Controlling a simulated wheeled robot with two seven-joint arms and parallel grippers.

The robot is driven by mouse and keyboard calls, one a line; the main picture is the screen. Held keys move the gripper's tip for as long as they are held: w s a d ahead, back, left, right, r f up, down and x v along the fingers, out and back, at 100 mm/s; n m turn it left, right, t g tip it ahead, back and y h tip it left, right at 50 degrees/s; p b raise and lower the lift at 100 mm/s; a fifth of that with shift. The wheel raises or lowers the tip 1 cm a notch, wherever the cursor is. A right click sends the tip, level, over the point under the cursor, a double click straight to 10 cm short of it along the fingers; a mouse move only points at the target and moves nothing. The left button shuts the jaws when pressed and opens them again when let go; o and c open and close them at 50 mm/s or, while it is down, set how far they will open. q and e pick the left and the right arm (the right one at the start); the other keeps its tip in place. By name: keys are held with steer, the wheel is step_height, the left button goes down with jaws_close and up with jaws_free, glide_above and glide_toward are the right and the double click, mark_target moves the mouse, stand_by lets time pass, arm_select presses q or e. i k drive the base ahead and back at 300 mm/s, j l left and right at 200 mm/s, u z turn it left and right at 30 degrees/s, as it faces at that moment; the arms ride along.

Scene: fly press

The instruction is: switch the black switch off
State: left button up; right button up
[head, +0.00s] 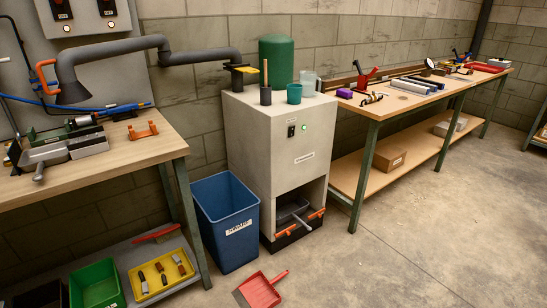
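A small black switch (291,131) sits on a light plate on the front of the grey cabinet (258,150). A round green lamp (304,127) glows just right of it. The switch is too small to tell which way its rocker is set. Two larger black switches with red marks, a left one (61,9) and a right one (107,7), are on the grey wall panel at the upper left, with lit lamps beneath them. Neither of my grippers shows in the head view.
A wooden bench (100,165) with a vise stands left. A blue bin (226,218) stands beside the cabinet, and a red dustpan (262,290) lies on the floor in front. A long bench (410,105) runs right. A grey duct arm (110,48) reaches across above. Floor at right is clear.

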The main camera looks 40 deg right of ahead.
mark_target(292, 129)
steer(key=z, duration=1.3)
